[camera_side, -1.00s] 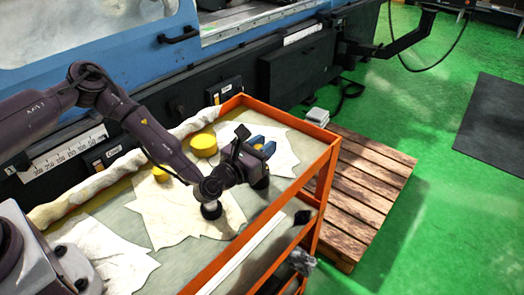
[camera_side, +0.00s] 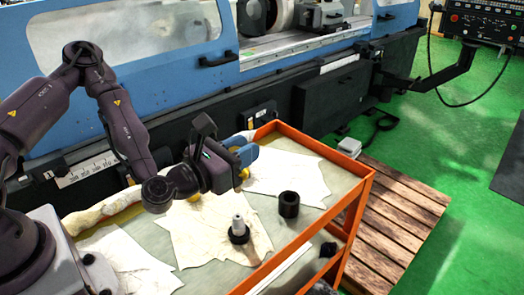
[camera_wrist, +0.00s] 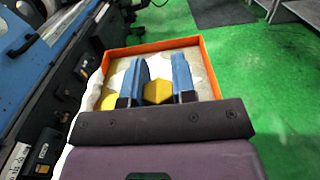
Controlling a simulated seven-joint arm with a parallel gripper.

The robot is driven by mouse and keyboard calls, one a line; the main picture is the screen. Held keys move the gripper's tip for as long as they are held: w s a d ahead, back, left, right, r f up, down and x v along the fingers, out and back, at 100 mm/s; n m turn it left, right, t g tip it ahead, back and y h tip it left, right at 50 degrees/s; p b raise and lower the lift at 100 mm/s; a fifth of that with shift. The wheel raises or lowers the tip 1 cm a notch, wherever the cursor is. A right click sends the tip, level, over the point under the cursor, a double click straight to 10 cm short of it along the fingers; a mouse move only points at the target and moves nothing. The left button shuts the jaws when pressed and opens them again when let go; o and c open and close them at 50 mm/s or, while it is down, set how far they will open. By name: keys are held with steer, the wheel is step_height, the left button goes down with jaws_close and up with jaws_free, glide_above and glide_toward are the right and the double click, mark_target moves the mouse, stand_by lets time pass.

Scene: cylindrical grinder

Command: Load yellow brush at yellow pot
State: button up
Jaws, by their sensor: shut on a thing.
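My gripper (camera_side: 243,156), with blue fingers, is above the back of the orange-edged cart. It is shut on a yellow piece, which I take to be the yellow brush (camera_wrist: 158,92); in the wrist view it has a hexagonal outline between the fingers. In the side view only a bit of yellow shows at the fingers. Another yellow thing (camera_wrist: 108,102) lies on the cart left of the fingers in the wrist view, partly covered by the left finger. It may be the yellow pot; I cannot tell. In the side view my gripper hides most of that area.
A black cylinder (camera_side: 289,205) and a pale cone on a black base (camera_side: 239,230) stand on the cart, in front of my gripper. White cloths (camera_side: 290,180) lie on the top. The orange rim (camera_side: 345,205) edges the cart. The blue grinder (camera_side: 150,80) stands behind.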

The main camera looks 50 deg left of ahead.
steer(key=shift+s+a, duration=0.15)
steer(key=shift+a, duration=0.2)
steer(key=w+a+f+m+t, duration=0.2)
steer(key=w+a+f+m, duration=0.1)
steer(key=w+a, duration=1)
step_height(320, 180, down, 6)
steer(key=s+a, duration=0.1)
steer(key=shift+s+f+m+h, duration=0.2)
steer(key=shift+m+h, duration=0.1)
steer(key=shift+m, duration=0.1)
steer(key=shift+f, duration=0.55)
stand_by(0.8)
steer(key=shift+r, duration=0.15)
step_height(320, 180, up, 7)
stand_by(0.7)
stand_by(0.4)
